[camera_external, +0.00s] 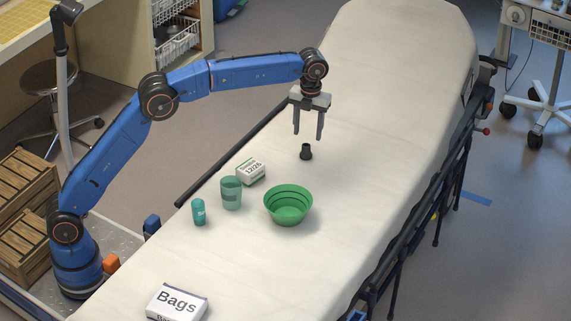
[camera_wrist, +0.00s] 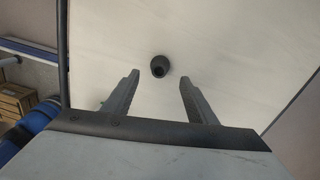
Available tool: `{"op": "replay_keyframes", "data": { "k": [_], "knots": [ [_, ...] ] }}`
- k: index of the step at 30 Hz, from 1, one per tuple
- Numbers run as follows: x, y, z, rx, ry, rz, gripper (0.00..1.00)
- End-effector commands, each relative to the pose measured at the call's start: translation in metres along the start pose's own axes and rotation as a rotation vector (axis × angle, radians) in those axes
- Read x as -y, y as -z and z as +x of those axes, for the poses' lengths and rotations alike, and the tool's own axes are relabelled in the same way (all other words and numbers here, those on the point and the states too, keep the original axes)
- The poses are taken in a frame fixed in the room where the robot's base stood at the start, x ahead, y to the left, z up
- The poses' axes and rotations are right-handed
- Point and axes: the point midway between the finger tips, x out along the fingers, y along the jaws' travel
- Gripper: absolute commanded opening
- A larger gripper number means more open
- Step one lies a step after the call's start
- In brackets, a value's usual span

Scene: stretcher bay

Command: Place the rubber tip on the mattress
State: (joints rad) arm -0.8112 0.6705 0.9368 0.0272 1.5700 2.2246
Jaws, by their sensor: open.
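The rubber tip (camera_external: 306,152) is a small black piece that stands on the white mattress (camera_external: 390,90), right of the middle of the external view. My gripper (camera_external: 308,138) points down above it with its two fingers apart and nothing between them. In the wrist view the rubber tip (camera_wrist: 160,66) shows its dark round opening. It lies beyond the open fingers (camera_wrist: 158,77), roughly centred between them. The mattress (camera_wrist: 230,40) fills most of the wrist view.
A green bowl (camera_external: 288,205), a teal cup (camera_external: 231,193), a smaller teal cup (camera_external: 199,212) and a small white box (camera_external: 250,171) stand left of and below the tip. A "Bags" box (camera_external: 177,303) is at the near end. The mattress's far part is clear. A dark rail (camera_external: 385,265) runs along the right side.

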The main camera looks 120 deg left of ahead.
Motion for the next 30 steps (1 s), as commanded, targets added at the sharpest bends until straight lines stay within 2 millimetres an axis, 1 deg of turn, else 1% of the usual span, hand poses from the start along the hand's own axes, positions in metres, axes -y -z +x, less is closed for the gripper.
{"op": "replay_keyframes", "data": {
  "k": [1, 3, 6, 9, 13, 20, 22, 23, 26, 29, 30],
  "knots": [
    [0.001, 0.000, -0.009, 0.001, 0.001, 0.000, 0.52],
    [0.001, 0.000, -0.021, 0.001, 0.001, 0.000, 0.52],
    [0.001, 0.000, -0.034, 0.000, 0.000, 0.000, 0.52],
    [0.001, 0.000, -0.042, 0.000, 0.000, 0.000, 0.52],
    [0.000, 0.000, -0.048, -0.001, -0.001, 0.000, 0.52],
    [0.000, 0.000, -0.049, -0.001, -0.001, 0.000, 0.52],
    [0.000, 0.004, -0.051, 0.001, 0.001, -0.004, 0.52],
    [0.000, 0.007, -0.054, 0.002, 0.002, -0.008, 0.52],
    [0.000, 0.029, -0.065, 0.009, 0.012, -0.038, 0.52],
    [-0.002, 0.064, -0.083, 0.018, 0.029, -0.094, 0.52],
    [-0.004, 0.081, -0.090, 0.022, 0.039, -0.120, 0.52]
  ]
}}
